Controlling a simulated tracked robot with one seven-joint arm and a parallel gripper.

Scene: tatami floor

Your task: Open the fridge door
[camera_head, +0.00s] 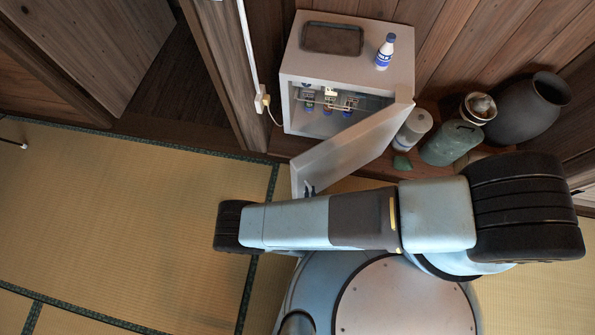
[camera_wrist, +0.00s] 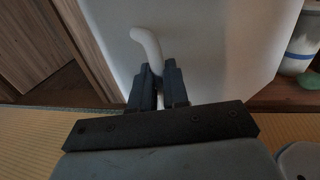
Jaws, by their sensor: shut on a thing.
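The small white fridge (camera_head: 340,68) stands against the wooden wall in the head view. Its door (camera_head: 352,150) stands wide open, swung out toward me, and the lit inside shows. My gripper (camera_head: 309,190) is at the free edge of the door, mostly hidden behind my arm in the head view. In the wrist view my gripper (camera_wrist: 157,82) is shut on the curved white door handle (camera_wrist: 147,45), with one dark finger on each side of it. The door's white face (camera_wrist: 210,50) fills most of that view.
A dark tray (camera_head: 332,39) and a white-and-blue bottle (camera_head: 385,52) are on top of the fridge. Several small items are on its shelf. A white container (camera_head: 413,128), green canister (camera_head: 452,142) and dark jar (camera_head: 530,108) stand to the right. Tatami floor at left is clear.

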